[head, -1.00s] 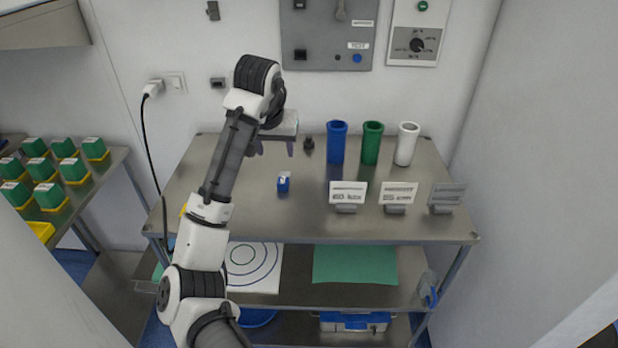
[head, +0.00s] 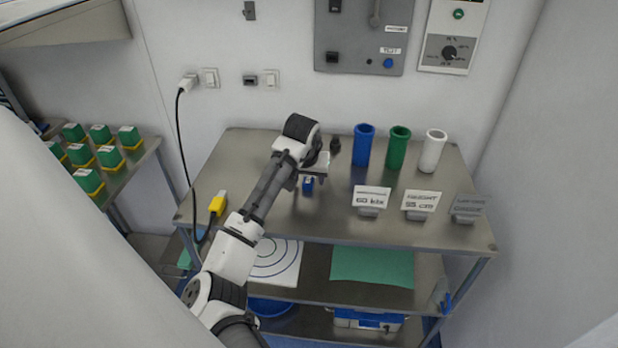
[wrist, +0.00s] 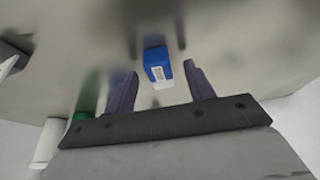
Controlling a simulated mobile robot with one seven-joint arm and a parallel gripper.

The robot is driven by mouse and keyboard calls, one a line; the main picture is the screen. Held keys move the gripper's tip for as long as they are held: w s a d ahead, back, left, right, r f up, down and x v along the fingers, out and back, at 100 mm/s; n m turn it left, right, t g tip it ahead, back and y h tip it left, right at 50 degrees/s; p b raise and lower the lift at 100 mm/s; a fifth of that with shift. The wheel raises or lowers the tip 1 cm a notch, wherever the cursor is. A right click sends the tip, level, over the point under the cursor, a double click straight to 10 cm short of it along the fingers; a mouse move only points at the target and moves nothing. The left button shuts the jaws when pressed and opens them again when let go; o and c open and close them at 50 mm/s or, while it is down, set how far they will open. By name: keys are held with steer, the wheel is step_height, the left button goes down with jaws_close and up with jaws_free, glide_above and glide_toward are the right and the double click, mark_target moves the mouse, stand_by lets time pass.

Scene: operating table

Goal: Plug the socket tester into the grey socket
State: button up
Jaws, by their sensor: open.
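The socket tester looks to be the small blue block with a white label (head: 307,184) on the steel table top. In the wrist view the tester (wrist: 157,62) shows between the two finger ends. My gripper (wrist: 161,70) is open, with a finger on either side of the tester and visible gaps. In the head view my gripper (head: 311,172) is just over the tester and partly covers it. A small grey socket (head: 250,80) is on the back wall, between a white plate with a plugged-in cable and another white plate.
Blue (head: 363,145), green (head: 398,147) and white (head: 433,149) cups stand at the table's back right, with signs (head: 371,199) in front. A black cable (head: 182,140) hangs at left near a yellow plug (head: 217,204).

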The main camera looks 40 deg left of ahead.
mark_target(308, 180)
steer(key=shift+f, duration=0.15)
steer(key=c, duration=1.1)
step_height(308, 180, up, 20)
steer(key=b, duration=0.3)
steer(key=shift+b, duration=0.4)
steer(key=o, duration=0.4)
jaws_close()
